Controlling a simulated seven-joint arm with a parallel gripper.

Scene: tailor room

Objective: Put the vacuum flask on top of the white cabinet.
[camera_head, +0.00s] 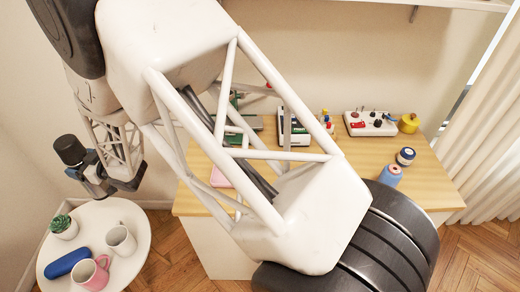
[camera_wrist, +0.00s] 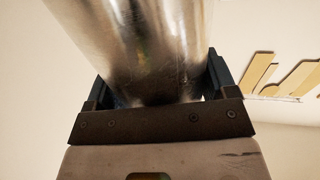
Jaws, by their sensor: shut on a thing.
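My gripper (camera_head: 84,168) is at the left in the head view, raised above the back of the round white table. It is shut on the vacuum flask, whose dark round top (camera_head: 70,149) shows there. In the wrist view the flask is a shiny silver cylinder (camera_wrist: 140,45) between the two dark fingers. Its lower part is mostly hidden in the head view. A cabinet with a white body (camera_head: 215,245) and a light wooden top (camera_head: 432,185) stands at the centre and right. My arm hides much of its middle.
The round white table (camera_head: 135,217) holds a potted plant (camera_head: 63,226), a white mug (camera_head: 121,240), a pink mug (camera_head: 90,273) and a blue case (camera_head: 67,262). Sewing tools, a white tray (camera_head: 370,124) and thread spools (camera_head: 390,175) stand on the wooden top.

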